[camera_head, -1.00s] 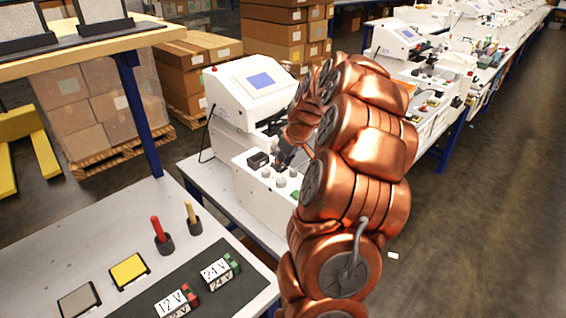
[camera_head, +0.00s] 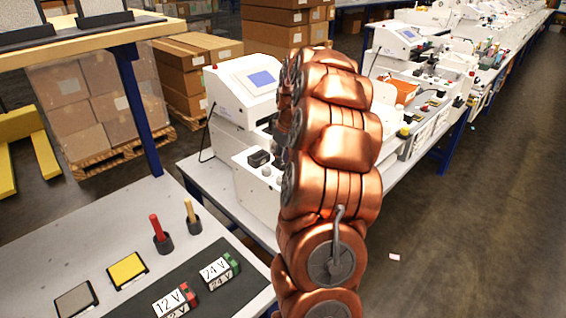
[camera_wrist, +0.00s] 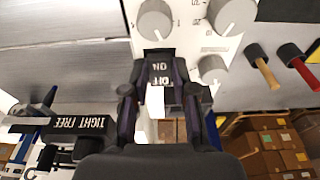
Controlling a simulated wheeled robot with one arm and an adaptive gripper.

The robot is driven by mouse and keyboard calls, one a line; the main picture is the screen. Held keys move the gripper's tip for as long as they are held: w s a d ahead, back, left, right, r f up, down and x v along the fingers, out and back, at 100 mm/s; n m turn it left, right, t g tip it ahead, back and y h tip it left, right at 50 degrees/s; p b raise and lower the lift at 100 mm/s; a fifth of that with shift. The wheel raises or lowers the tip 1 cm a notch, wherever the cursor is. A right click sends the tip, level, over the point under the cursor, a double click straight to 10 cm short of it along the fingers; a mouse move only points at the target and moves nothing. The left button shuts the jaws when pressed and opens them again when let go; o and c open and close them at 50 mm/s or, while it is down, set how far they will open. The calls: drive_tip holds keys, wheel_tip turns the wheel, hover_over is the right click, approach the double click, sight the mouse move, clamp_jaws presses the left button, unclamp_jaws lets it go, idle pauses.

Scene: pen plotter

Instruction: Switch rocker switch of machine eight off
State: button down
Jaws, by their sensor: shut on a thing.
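In the wrist view, the dark rocker switch (camera_wrist: 160,66) with white ON and OFF lettering, upside down here, sits on a white panel among grey knobs. My gripper (camera_wrist: 160,82) has one finger on each side of it and is shut on it. I cannot tell the rocker's tilt. In the head view, a white machine (camera_head: 243,88) with a blue screen stands on the bench, partly behind my copper arm. My gripper and the switch are hidden there. No number shows on the machine.
A dark lever marked TIGHT and FREE (camera_wrist: 85,123) lies left of my gripper. Grey knobs (camera_wrist: 237,14) stand close to the switch. In front is a table with a yellow square (camera_head: 127,269) and red-handled tool (camera_head: 157,228).

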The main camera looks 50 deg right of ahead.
sight(284, 165)
drive_tip(key=shift+w+g, duration=0.15)
drive_tip(key=shift+g, duration=0.55)
drive_tip(key=c, duration=0.9)
unclamp_jaws()
drive_tip(key=shift+r, duration=0.15)
drive_tip(key=shift+s+r, duration=0.15)
drive_tip(key=shift+r, duration=2.8)
drive_tip(key=shift+s+r, duration=0.15)
drive_tip(key=shift+r, duration=2.8)
